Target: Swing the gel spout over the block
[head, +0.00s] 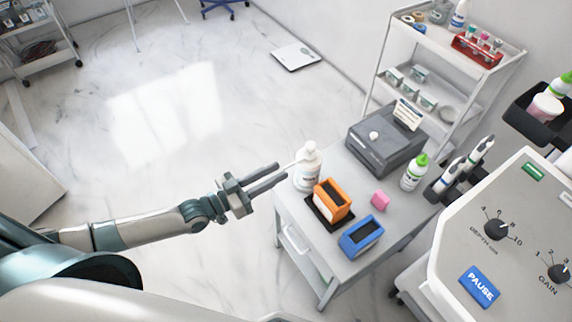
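A white pump bottle (308,172) stands upright at the back left corner of the small grey table. Its thin spout (293,163) points left, away from the blocks. An orange block (332,199) with a dark top stands on a dark mat (319,211) in front of the bottle. Contact cannot be told. My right gripper is out of view.
A grey box device (387,138) and a green-capped bottle (414,172) stand on the table's far side. A console (510,240) with knobs fills the right. A shelved cart (440,70) stands behind. The floor left of the table is clear.

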